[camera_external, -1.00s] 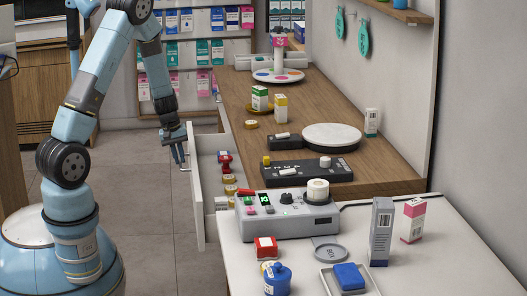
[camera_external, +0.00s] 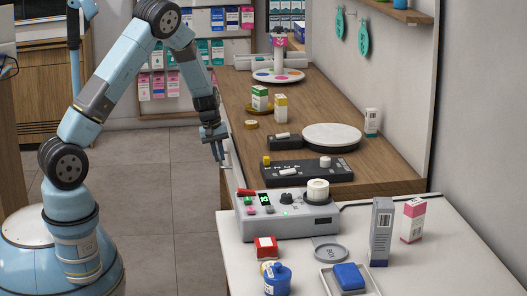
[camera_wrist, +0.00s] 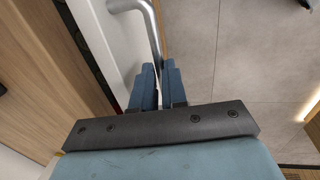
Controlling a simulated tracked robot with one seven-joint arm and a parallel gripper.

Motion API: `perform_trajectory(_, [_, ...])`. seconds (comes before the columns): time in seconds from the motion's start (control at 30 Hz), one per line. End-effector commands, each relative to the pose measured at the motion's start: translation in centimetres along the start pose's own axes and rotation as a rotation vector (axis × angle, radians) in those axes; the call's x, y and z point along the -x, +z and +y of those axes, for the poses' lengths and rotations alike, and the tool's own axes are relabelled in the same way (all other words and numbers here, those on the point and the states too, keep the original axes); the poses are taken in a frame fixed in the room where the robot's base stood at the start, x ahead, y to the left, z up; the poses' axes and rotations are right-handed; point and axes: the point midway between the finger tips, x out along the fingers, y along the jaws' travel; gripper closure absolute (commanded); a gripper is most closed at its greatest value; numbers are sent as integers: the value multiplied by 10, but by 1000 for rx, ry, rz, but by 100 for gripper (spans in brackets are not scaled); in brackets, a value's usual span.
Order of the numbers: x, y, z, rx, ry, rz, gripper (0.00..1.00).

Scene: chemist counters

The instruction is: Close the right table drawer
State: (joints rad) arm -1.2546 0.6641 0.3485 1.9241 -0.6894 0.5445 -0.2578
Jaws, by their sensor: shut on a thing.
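The right table drawer's white front (camera_wrist: 112,38) shows in the wrist view, close to the wooden counter. In the outside view the drawer sits in under the wooden counter (camera_external: 262,112), and none of its inside shows. Its curved metal handle (camera_wrist: 147,28) runs down to my gripper (camera_wrist: 160,72). My gripper, seen also in the outside view (camera_external: 217,158), is shut on the handle at the counter's left side. The fingers hide part of the handle. Whether a thin gap is left at the drawer cannot be told.
A grey device (camera_external: 288,215) stands on the white table (camera_external: 450,270) in front of the wooden counter. A black panel (camera_external: 308,171), a round white plate (camera_external: 332,136) and small boxes stand on the counter. The tiled floor (camera_external: 190,190) left of the counter is clear.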

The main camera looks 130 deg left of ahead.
Motion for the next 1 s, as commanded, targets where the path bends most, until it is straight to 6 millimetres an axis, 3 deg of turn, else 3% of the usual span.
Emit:
perform_trajectory(0.47, [0, -1, 3, 0, 1, 1, 100])
perform_trajectory(0.5, [0, -1, 3, 0, 1, 1, 84])
perform_trajectory(0.73, [0, 0, 3, 0, 0, 1, 62])
perform_trajectory(1.0, [1, 0, 3, 0, 0, 1, 62])
